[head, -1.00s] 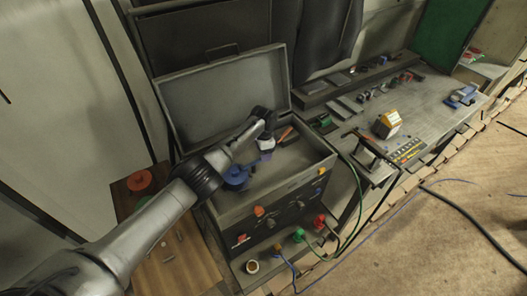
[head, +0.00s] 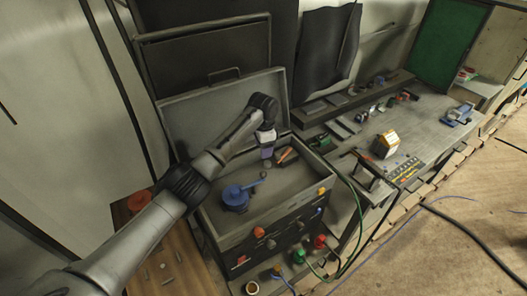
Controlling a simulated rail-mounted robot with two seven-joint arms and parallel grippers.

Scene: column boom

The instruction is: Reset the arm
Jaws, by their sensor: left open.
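My left arm reaches in from the lower left, over the open grey case, with its wrist bent downward. My left gripper (head: 267,162) hangs above the case's inner tray (head: 294,180), near its back edge. The gripper is open, and I see nothing held in it. A blue round object with an arm-like part (head: 235,197) lies in the tray, to the left of and nearer than the gripper, apart from it. An orange-brown item (head: 286,155) lies close to the right of the gripper. My right gripper is not in view.
The raised case lid (head: 210,108) stands behind the gripper. Orange knobs and colored plugs (head: 299,257) with cables line the case front. A workbench (head: 425,130) on the right holds a yellow-white block (head: 385,144) and small parts. A wooden surface (head: 165,262) is at lower left.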

